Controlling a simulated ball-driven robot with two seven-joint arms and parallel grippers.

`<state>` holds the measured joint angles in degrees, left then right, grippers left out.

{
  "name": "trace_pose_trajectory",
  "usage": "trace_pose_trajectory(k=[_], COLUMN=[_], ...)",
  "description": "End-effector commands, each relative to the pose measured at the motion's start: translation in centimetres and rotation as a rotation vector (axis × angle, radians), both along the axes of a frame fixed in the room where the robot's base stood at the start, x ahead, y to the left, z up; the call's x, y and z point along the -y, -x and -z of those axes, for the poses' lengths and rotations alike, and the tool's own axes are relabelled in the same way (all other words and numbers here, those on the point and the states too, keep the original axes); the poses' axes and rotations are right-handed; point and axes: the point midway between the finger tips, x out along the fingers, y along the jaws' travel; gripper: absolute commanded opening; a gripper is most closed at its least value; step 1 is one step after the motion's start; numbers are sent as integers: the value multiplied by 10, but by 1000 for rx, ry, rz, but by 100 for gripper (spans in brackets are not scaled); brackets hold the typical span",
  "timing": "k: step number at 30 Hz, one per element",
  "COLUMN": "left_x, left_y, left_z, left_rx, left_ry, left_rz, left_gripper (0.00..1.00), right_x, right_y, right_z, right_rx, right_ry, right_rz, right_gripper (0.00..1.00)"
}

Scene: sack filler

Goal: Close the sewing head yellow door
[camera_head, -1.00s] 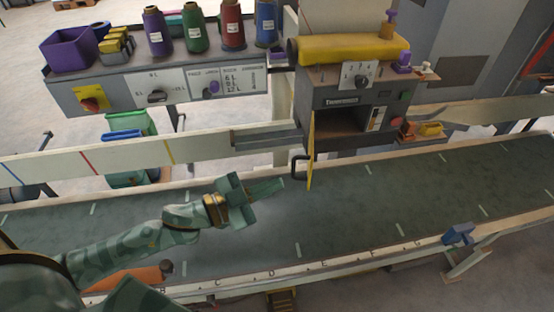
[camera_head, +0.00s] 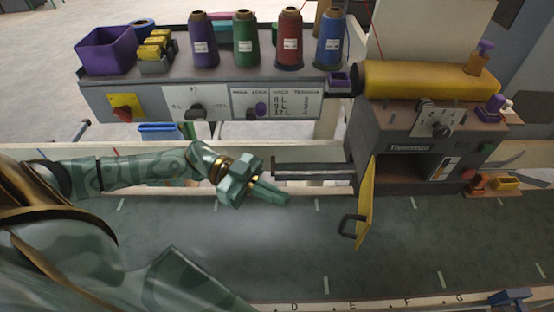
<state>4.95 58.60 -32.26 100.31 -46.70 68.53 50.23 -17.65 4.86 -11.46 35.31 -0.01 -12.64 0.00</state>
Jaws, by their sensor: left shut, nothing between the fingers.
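The yellow door (camera_head: 367,205) of the sewing head stands open, swung out toward me, seen nearly edge-on. Its dark handle (camera_head: 350,226) sticks out to the left. The sewing head (camera_head: 420,131) is a grey box with a yellow top cover (camera_head: 430,80) and a dark open compartment (camera_head: 408,172) to the right of the door. My left gripper (camera_head: 281,198) is shut and empty. It is left of the door handle, apart from it, with its fingers pointing right. My right gripper is not in view.
A grey shelf (camera_head: 215,98) with several thread spools, a purple bin (camera_head: 106,50) and switches stands behind my left arm. A metal bar (camera_head: 312,171) runs to the sewing head's left side. The green conveyor belt (camera_head: 300,250) below is clear. A blue clamp (camera_head: 512,298) sits at its front edge.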

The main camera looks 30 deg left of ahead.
Motion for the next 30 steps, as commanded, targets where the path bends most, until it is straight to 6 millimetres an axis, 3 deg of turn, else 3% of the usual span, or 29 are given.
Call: trace_pose_trajectory(k=[9, 15, 30], left_x=[68, 96, 106], left_y=[-8, -11, -12], left_z=[-2, 0, 2], left_rx=[4, 1, 0], left_ry=[6, 3, 0], left_rz=[0, -1, -3], left_gripper=[0, 0, 0], right_x=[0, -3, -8], right_y=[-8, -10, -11], right_z=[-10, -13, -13], right_rx=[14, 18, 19], right_ry=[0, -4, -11], right_rz=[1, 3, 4], right_gripper=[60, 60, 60])
